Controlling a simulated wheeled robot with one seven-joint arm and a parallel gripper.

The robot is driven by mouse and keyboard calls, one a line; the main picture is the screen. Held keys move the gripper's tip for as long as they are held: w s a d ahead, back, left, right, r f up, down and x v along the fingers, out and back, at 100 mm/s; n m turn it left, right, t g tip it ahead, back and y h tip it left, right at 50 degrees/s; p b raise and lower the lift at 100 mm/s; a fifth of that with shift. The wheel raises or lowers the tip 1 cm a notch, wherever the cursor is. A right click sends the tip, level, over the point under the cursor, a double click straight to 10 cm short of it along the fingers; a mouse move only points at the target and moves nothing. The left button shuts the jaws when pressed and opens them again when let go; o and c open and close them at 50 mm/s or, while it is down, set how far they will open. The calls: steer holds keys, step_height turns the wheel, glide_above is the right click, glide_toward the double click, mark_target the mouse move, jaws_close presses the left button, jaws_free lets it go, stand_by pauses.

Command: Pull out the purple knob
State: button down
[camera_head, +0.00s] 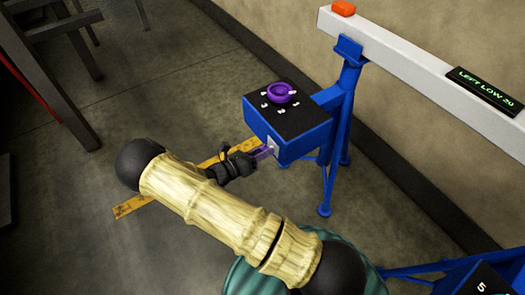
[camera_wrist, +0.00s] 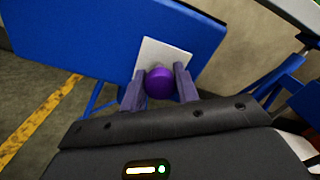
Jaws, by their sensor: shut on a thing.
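The purple knob (camera_wrist: 159,83) is a round ball in front of a white plate (camera_wrist: 165,57) on the side of a blue box (camera_head: 285,128). My gripper (camera_wrist: 159,88) is shut on the knob, with one purple-grey finger on each side of it. In the head view my gripper (camera_head: 264,152) reaches the box's lower left side, and its fingers hide the knob there. How far the knob stands out from the plate is hard to tell.
The box's black top carries a purple dial (camera_head: 283,92) with white marks around it. A blue stand (camera_head: 343,110) holds a white beam (camera_head: 410,58) with an orange block (camera_head: 343,8) and a display reading "LEFT LOW 20" (camera_head: 487,87). A yellow strip (camera_head: 135,204) lies on the floor.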

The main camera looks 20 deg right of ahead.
steer(key=p+v, duration=0.1)
steer(key=v, duration=0.2)
steer(key=shift+a, duration=0.15)
steer(key=c, duration=1.1)
jaws_free()
steer(key=shift+a, duration=0.15)
steer(key=shift+o, duration=0.2)
steer(key=v, duration=1.7)
steer(key=shift+s+a+r, duration=0.1)
steer(key=shift+a, duration=0.1)
steer(key=shift+d, duration=0.15)
